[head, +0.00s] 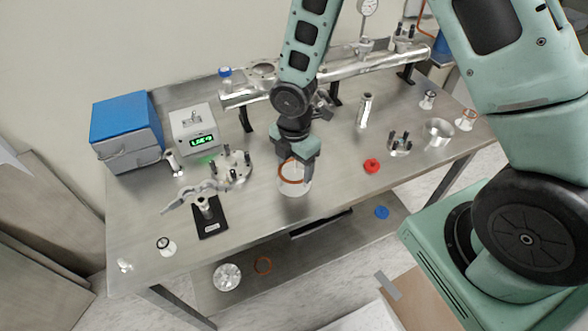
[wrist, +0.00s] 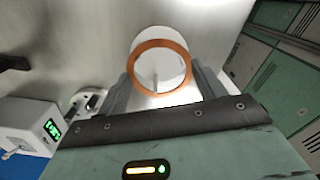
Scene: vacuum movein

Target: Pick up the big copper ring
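A big copper ring (head: 284,177) lies on top of a white round stand (head: 296,190) near the table's front edge. In the wrist view the ring (wrist: 133,68) is face-on, with the pale stand (wrist: 158,50) showing through and behind it. My gripper (head: 296,168) points down at the ring and partly hides it in the head view. In the wrist view my gripper (wrist: 163,82) is open, one finger on each side of the ring, with gaps between. Whether the fingertips are level with the ring is unclear.
A studded flange (head: 231,166) and a black plate (head: 210,222) are left of the stand; a red cap (head: 372,166) is right. A long metal tube (head: 345,68) runs behind.

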